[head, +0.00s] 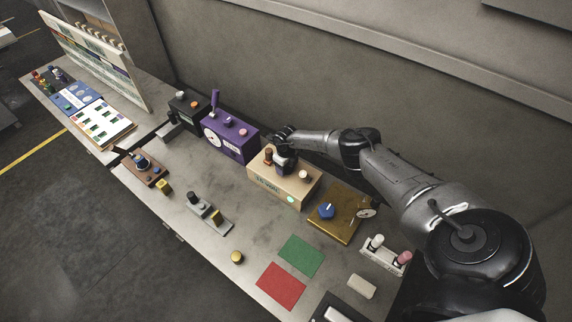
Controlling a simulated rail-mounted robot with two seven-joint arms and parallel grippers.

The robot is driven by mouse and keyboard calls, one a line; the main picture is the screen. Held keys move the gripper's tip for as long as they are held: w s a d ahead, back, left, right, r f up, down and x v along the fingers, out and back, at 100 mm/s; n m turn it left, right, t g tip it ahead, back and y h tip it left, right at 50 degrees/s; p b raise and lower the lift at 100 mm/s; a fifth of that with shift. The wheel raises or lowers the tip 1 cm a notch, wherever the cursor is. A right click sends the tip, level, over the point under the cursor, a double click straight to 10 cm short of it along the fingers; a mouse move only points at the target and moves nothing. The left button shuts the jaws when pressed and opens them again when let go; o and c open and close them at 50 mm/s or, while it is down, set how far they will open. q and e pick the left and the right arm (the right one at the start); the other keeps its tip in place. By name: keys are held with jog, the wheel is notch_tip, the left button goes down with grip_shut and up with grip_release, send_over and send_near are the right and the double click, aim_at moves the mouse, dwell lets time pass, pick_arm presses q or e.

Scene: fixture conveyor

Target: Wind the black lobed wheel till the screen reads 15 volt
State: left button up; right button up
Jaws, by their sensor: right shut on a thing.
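A beige box (260,188) stands mid-table with a small screen (267,185) on its front; its digits are too small to read. My right gripper (285,160) reaches down to the top of this box from the right. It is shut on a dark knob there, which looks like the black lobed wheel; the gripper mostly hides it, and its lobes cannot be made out. My left gripper is not in view.
Beside the wheel are a brown knob (268,155) and a pale knob (303,175). A purple box (235,142) stands to the left, a brass-coloured plate with a blue knob (327,211) to the right. Green (302,256) and red (281,286) mats lie in front.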

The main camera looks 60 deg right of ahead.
jog(key=m+p, duration=0.1)
jog(key=m, duration=0.2)
jog(key=shift+r+m, duration=0.1)
jog(key=shift+m, duration=0.3)
jog(key=m+p, duration=0.1)
jog(key=m, duration=0.2)
jog(key=shift+m, duration=0.3)
jog(key=m+p, duration=0.1)
jog(key=m, duration=0.2)
jog(key=shift+m, duration=1.3)
jog(key=shift+m+p, duration=0.3)
jog(key=o, duration=0.9)
